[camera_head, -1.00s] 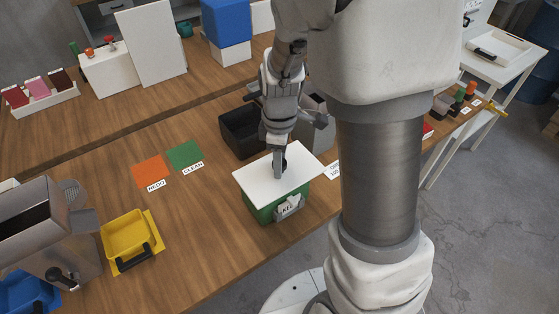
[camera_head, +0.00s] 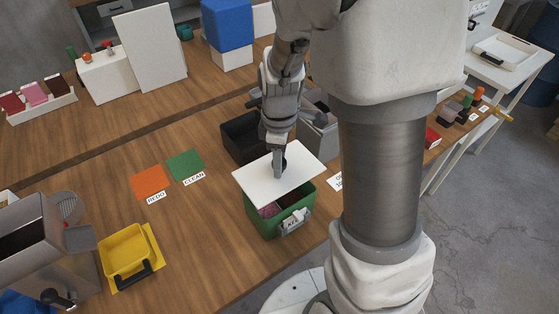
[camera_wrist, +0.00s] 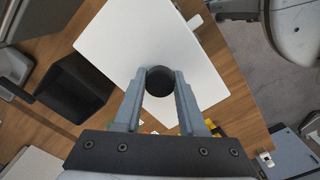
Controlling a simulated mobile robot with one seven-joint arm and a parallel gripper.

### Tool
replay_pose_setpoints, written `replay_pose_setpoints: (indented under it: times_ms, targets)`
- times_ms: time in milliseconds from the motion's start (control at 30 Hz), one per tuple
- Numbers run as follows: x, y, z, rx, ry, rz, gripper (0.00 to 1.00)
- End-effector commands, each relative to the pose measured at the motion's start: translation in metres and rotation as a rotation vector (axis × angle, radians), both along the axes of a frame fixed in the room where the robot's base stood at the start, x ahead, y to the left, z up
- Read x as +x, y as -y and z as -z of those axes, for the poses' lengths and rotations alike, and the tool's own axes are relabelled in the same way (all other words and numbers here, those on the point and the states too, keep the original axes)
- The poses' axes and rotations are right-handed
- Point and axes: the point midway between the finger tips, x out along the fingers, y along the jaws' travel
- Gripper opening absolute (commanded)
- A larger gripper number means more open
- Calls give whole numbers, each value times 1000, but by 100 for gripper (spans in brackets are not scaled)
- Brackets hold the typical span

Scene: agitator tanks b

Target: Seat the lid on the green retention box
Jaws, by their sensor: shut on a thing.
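The green retention box (camera_head: 262,226) stands on the wooden bench below the lid. Its front part is uncovered and shows pinkish and dark contents. The lid sits off toward the back left of the box and appears raised above the rim. The far part of the box is hidden under the lid.
A black open bin (camera_head: 240,139) and a grey metal device (camera_head: 318,137) stand behind the lid. Orange (camera_head: 150,181) and green (camera_head: 185,166) mats lie to the left. A yellow tray (camera_head: 124,249) is at the front left. The bench between is clear.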

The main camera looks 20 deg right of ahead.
Motion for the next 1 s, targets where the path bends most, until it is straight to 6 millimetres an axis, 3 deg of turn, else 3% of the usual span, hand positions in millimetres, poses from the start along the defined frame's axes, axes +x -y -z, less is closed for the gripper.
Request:
replay_pose_setpoints:
  times_ms: [600,1000]
  targets:
    - [0,1,52,-1,0,2,0]
    - [0,0,58,0,0,1,0]
